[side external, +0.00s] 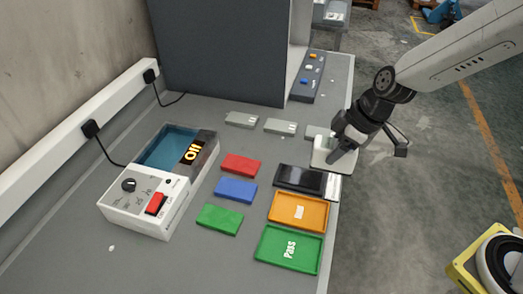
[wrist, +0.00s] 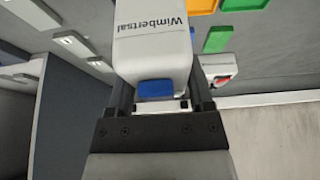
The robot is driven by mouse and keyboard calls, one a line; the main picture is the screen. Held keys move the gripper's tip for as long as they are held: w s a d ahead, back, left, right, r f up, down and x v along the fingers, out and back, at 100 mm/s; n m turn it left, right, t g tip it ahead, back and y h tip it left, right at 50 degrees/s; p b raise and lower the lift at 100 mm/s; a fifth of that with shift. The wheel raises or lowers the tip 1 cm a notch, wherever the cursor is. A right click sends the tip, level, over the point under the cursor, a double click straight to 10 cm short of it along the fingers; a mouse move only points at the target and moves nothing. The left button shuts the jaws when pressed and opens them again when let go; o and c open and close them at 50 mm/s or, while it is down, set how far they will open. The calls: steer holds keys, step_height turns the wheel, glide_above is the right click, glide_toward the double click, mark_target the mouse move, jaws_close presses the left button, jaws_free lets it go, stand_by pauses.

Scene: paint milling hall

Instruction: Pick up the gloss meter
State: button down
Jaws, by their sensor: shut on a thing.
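The gloss meter, which I take to be the white rounded block (wrist: 152,50), has "Wimbertsal" printed on it and a blue part at its near end in the wrist view. My gripper (wrist: 157,85) is shut on it, with one dark finger along each side. In the side view my gripper (side external: 346,143) is at the right edge of the bench, and the white body (side external: 321,153) shows below and left of the fingers. The fingers and wrist hide part of it. I cannot tell whether its underside touches the bench.
A dark flat panel (side external: 301,178), an orange tray (side external: 299,211) and a green "Pass" tray (side external: 289,249) lie nearby. Red (side external: 240,165), blue (side external: 236,189) and green (side external: 219,219) blocks lie left of them. A switch box (side external: 145,204) stands left; a tall grey panel (side external: 222,50) stands behind.

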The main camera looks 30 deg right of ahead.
steer(key=s+d+r, duration=0.1)
steer(key=s+r, duration=0.1)
steer(key=s, duration=0.4)
steer(key=shift+d+r, duration=0.2)
steer(key=shift+r, duration=0.2)
stand_by(0.4)
steer(key=w+a, duration=0.2)
steer(key=a, duration=0.4)
steer(key=w+a, duration=0.3)
steer(key=a, duration=0.4)
steer(key=shift+w+a+r, duration=0.15)
steer(key=shift+w+a, duration=0.1)
steer(key=shift+w, duration=0.05)
